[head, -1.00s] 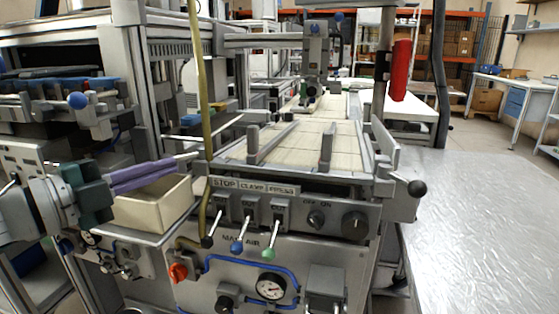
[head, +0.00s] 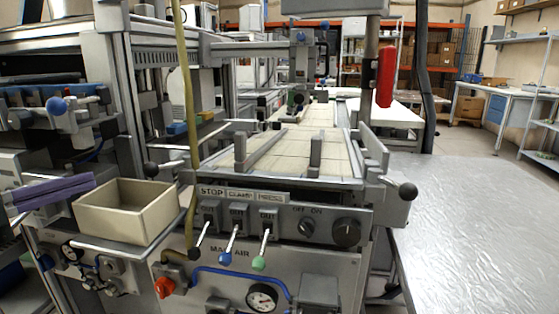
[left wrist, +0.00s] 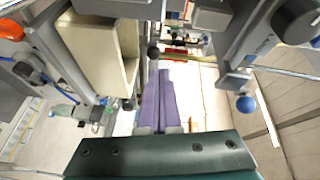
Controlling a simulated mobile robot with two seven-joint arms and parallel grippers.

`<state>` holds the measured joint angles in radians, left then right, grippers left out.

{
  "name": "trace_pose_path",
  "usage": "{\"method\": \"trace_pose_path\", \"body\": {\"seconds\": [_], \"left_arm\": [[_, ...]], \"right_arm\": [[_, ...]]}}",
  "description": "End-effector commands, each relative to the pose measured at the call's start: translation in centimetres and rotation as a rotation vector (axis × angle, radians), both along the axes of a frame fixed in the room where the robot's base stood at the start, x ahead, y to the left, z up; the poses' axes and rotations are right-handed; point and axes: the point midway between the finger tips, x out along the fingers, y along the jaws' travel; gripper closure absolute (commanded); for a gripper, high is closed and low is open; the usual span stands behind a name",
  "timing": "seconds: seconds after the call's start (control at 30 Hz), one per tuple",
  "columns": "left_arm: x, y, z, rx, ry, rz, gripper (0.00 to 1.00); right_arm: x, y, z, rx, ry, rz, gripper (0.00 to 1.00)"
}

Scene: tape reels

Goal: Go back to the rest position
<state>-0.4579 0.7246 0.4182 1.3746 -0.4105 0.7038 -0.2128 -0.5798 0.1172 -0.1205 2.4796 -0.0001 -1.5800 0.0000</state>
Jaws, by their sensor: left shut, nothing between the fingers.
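My left gripper (head: 92,180) shows at the left edge of the head view, with only its purple fingers in sight. The fingers lie together, shut and empty. They are left of the open beige box (head: 100,218) and apart from the machine's levers. In the left wrist view the purple fingers of the left gripper (left wrist: 160,72) point away from the dark green gripper body, side by side. The beige box (left wrist: 92,48) is to their left there. My right gripper is in neither view.
The machine's control panel (head: 278,212) has several levers, knobs and a gauge (head: 262,297). A black ball handle (head: 407,191) sticks out at right. The metal table (head: 475,215) on the right is bare.

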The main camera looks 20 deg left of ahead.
Motion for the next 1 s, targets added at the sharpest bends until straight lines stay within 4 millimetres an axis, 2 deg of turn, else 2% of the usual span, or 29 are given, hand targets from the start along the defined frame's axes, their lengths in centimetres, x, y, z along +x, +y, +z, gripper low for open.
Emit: {"method": "trace_pose_path", "body": {"seconds": [0.13,0.23,0.37,0.47,0.57,0.67,0.87,1.0], "left_arm": [[0.0,0.0,0.0,-0.003,0.001,0.004,1.00],[0.3,-0.3,0.3,-0.034,0.016,0.042,1.00],[1.0,-1.5,0.5,-0.151,0.082,0.185,1.00],[0.9,-3.2,0.3,-0.286,0.173,0.332,1.00],[0.0,-5.3,-0.3,-0.423,0.288,0.471,1.00],[-1.8,-8.4,-0.7,-0.560,0.429,0.597,1.00],[-7.5,-16.4,0.1,-0.794,0.778,0.795,1.00],[-11.9,-21.6,2.3,-0.889,1.010,0.869,1.00]], "right_arm": [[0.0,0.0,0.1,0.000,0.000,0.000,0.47],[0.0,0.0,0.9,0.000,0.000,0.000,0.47],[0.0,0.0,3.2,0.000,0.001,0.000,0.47],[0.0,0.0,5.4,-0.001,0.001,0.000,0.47],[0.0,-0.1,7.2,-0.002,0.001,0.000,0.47],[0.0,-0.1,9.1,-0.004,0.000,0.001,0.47],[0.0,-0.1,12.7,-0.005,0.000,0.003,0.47],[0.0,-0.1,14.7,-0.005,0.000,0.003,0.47]]}}
